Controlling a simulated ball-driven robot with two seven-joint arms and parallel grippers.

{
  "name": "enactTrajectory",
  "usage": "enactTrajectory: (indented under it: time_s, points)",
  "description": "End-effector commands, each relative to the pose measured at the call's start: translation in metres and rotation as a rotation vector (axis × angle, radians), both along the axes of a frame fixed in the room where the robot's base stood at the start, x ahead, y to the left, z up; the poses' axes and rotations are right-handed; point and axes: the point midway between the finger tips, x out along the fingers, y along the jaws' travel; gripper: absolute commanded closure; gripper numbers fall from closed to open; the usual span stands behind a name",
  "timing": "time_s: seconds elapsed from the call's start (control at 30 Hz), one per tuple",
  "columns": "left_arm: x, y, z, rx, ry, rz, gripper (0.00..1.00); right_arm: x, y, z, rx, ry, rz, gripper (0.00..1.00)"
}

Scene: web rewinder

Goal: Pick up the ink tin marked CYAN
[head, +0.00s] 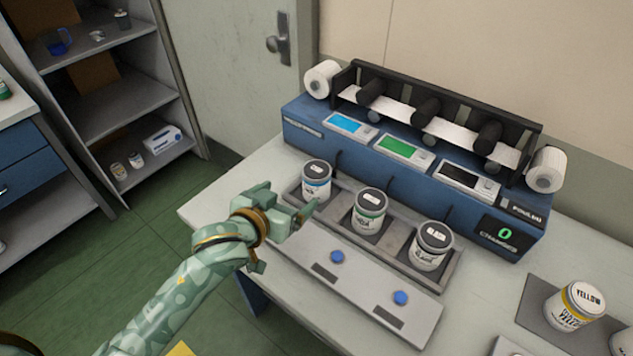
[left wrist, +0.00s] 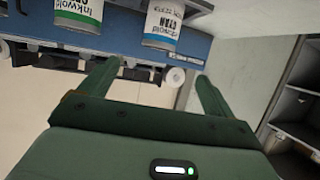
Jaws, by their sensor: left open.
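The ink tin with a blue band (head: 316,184) stands upright in the left compartment of a grey tray on the table, its dark lid on. In the left wrist view this tin (left wrist: 163,24) appears upside down, its label partly legible as CYAN. My left gripper (head: 294,198) is open and empty, just left and in front of this tin and apart from it. Its two fingers (left wrist: 155,82) point toward the machine in the left wrist view, with the tin beyond them. My right gripper is not in view.
A green-banded tin (head: 369,213) and a black-banded tin (head: 430,250) share the tray (head: 398,240). Behind stands the blue rewinder (head: 400,165). A panel with blue buttons (head: 337,257) lies in front. A yellow tin (head: 575,305) stands on a mat at right.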

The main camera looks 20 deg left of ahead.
Motion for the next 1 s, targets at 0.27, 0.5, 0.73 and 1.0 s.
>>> enactTrajectory:
  time_s: [0.27, 0.5, 0.73, 1.0]
  points:
    - [0.061, -0.009, -0.033, 0.002, 0.005, 0.001, 0.10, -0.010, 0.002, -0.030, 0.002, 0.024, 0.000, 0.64]
    - [0.090, -0.014, -0.042, 0.003, 0.005, 0.001, 0.10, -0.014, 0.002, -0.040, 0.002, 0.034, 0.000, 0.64]
    - [0.116, -0.019, -0.062, 0.005, 0.007, 0.001, 0.10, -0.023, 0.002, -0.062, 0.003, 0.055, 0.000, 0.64]
    - [0.137, -0.022, -0.065, 0.004, 0.004, 0.001, 0.10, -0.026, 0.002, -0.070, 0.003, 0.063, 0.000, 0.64]
